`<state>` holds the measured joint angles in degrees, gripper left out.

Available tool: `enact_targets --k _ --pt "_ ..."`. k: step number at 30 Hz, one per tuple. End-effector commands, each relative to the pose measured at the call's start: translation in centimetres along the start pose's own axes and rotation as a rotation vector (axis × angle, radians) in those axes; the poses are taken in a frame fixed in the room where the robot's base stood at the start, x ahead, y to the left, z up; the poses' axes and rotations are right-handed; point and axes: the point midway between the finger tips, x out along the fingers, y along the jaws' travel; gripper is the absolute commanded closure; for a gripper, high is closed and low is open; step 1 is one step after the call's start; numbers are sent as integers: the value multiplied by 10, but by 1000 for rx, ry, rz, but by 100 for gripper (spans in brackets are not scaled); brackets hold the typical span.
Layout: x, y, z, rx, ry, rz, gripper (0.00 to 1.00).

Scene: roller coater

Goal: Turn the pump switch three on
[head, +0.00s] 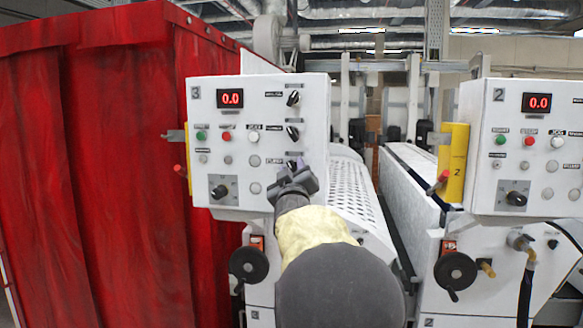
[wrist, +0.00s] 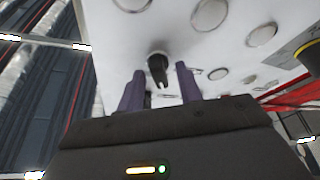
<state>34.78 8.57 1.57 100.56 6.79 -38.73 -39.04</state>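Control panel 3 (head: 240,180) is a white box with a red "0.0" display. Its right side has a column of three black rotary knobs. The lowest, beside a label that seems to read PUMP, is the pump switch (head: 291,165), partly hidden by my gripper (head: 294,178). In the wrist view the black knob (wrist: 157,66) stands between the two purple fingers of my gripper (wrist: 160,72). The fingers are open, with a visible gap on each side of the knob. The label at the knob is not readable in the wrist view.
The upper knob (head: 293,98) and middle knob (head: 293,132) sit above the lowest one. Round buttons (head: 254,160) are to its left. A red curtain (head: 120,150) fills the left. Panel 2 (head: 480,180) stands at the right, with rollers between the panels.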

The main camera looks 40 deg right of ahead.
Motion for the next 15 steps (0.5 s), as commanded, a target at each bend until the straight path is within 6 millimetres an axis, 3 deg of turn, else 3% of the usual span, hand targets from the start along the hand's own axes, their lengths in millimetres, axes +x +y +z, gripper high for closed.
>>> enact_targets --k 4,9,15 --pt "0 0 0 0 0 0 68" --pt "0 0 0 0 0 0 100" --pt "-1 0 0 2 0 1 100"
